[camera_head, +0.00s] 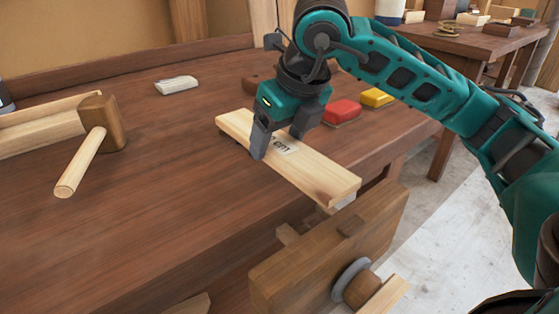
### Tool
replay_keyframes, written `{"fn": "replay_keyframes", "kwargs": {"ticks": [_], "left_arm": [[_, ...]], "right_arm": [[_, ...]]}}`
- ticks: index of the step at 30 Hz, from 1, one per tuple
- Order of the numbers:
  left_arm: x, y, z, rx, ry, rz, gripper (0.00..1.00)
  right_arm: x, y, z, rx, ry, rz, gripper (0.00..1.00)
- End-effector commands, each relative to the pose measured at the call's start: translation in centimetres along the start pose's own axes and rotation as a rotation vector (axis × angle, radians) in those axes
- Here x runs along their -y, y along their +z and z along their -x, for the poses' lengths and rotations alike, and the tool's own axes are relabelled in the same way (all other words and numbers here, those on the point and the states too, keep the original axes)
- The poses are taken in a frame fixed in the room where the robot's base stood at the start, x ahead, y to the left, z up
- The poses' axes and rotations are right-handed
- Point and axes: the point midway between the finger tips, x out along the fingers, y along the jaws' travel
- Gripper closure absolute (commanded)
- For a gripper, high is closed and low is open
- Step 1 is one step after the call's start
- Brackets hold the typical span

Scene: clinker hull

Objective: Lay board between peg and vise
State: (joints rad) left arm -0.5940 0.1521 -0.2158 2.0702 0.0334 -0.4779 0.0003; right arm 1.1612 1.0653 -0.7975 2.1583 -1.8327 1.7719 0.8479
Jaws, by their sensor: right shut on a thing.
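I cannot make out the peg, and I cannot tell whether the board touches the bench. My left gripper is not in view.
A wooden mallet (101,125) lies on the bench (160,200) at the left, by pale timber (45,130). A whitish block (176,85) is at the back. A red block (342,112) and a yellow block (376,97) lie behind my gripper. The bench's middle left is clear.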

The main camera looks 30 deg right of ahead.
Motion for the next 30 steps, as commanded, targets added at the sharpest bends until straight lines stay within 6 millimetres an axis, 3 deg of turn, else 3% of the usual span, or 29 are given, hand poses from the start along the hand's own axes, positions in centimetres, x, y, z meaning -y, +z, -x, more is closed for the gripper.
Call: {"fn": "replay_keyframes", "kwargs": {"ticks": [9,20,21,28,30], "left_arm": [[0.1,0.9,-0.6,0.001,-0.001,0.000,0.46],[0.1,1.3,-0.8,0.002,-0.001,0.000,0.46],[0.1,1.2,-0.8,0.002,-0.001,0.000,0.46],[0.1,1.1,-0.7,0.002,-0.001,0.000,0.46],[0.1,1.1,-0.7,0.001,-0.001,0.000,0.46]], "right_arm": [[0.0,-1.6,-3.8,-0.001,0.000,0.000,0.63],[0.0,-1.7,-4.2,0.000,0.001,0.000,0.63],[0.0,-1.7,-4.1,-0.001,0.001,0.001,0.24],[0.0,-1.7,-4.0,-0.001,0.001,0.001,0.02],[0.0,-1.7,-4.0,-0.001,0.001,0.001,0.01]]}}
